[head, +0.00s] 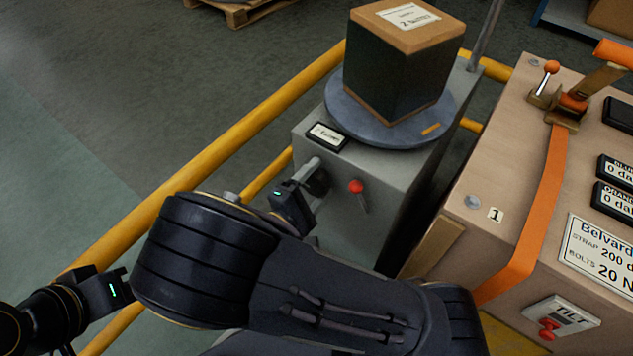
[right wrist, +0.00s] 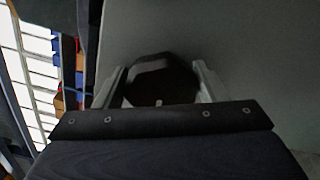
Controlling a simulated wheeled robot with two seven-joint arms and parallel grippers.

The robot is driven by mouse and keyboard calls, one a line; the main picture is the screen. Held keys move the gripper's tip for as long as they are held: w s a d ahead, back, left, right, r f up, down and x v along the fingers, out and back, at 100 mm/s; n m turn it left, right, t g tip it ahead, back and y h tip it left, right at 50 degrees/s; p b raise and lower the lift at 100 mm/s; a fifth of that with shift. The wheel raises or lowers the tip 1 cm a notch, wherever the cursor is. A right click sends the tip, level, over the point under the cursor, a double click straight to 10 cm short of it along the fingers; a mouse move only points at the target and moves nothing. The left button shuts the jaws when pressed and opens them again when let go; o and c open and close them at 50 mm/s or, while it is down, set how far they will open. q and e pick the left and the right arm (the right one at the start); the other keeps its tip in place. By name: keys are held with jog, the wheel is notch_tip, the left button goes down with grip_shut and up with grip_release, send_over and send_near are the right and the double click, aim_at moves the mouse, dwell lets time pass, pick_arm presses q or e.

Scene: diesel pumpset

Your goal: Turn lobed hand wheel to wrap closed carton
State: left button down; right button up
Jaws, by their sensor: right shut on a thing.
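The carton (head: 398,70) stands upright on a round blue-grey turntable (head: 345,118) on top of a grey machine. Dark wrap covers its sides; its cardboard top with a white label shows bare. The dark lobed hand wheel (head: 319,183) is on the machine's front-left face, partly hidden by my right gripper (head: 310,172). In the right wrist view the wheel (right wrist: 160,82) sits between the two pale fingers of my right gripper (right wrist: 160,90), which is shut on it. My left gripper (head: 125,282) is at the lower left, away from the machine; its fingers are mostly hidden behind my right arm.
A red-knobbed lever (head: 356,187) is just right of the wheel. Yellow rails (head: 215,139) run along the machine's left side. A beige crate (head: 490,165) with an orange strap (head: 545,200) and a red tilt indicator (head: 549,325) stands close on the right. Floor at the left is clear.

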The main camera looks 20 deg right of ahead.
jog(key=o, duration=1)
jog(key=shift+a, duration=0.1)
jog(key=shift+s+a, duration=0.25)
jog(key=shift+a, duration=0.05)
jog(key=p+v, duration=0.2)
jog(key=v, duration=0.5)
jog(key=shift+d, duration=0.1)
dwell(0.5)
